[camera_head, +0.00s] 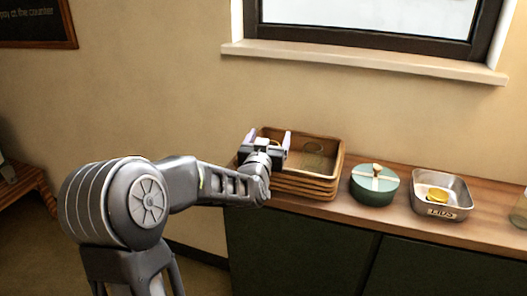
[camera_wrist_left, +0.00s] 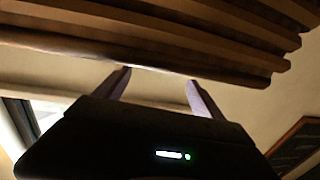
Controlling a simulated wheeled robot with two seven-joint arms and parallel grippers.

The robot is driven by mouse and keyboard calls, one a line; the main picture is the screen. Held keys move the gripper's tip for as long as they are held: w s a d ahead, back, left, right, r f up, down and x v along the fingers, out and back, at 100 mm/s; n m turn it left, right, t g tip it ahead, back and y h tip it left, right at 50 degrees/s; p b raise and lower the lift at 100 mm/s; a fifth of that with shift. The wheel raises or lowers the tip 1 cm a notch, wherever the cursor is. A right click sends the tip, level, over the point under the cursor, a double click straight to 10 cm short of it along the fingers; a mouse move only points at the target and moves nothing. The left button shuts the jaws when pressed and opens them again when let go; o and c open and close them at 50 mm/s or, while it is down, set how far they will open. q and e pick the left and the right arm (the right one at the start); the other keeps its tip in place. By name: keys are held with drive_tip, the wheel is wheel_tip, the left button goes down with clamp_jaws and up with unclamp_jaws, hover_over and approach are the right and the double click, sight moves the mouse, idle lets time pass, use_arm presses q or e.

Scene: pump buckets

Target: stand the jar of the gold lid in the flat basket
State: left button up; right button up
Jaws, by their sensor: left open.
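The flat basket (camera_head: 335,172) is a brown, slatted rectangular tray on the wooden counter. A faint, see-through shape (camera_head: 313,152), perhaps a glass jar, shows inside it toward the right. My left gripper (camera_head: 267,139) is open over the left part of the basket, fingers apart. In the left wrist view the open fingers (camera_wrist_left: 160,88) have nothing between them, with the basket's slats (camera_wrist_left: 200,38) close by. A gold round piece, perhaps a lid (camera_head: 437,195), lies in a metal tin. No gold-lidded jar shows clearly. My right gripper is not in view.
A green round box (camera_head: 375,186) with a pale band and knob stands right of the basket. The labelled metal tin (camera_head: 458,186) stands farther right. A clear glass vessel (camera_head: 520,210) is cut off at the right edge. The window sill (camera_head: 370,62) is above.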

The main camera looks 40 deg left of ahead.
use_arm(q)
drive_tip(key=v, duration=0.8)
drive_tip(key=shift+s+d, duration=0.2)
drive_tip(key=shift+s, duration=0.1)
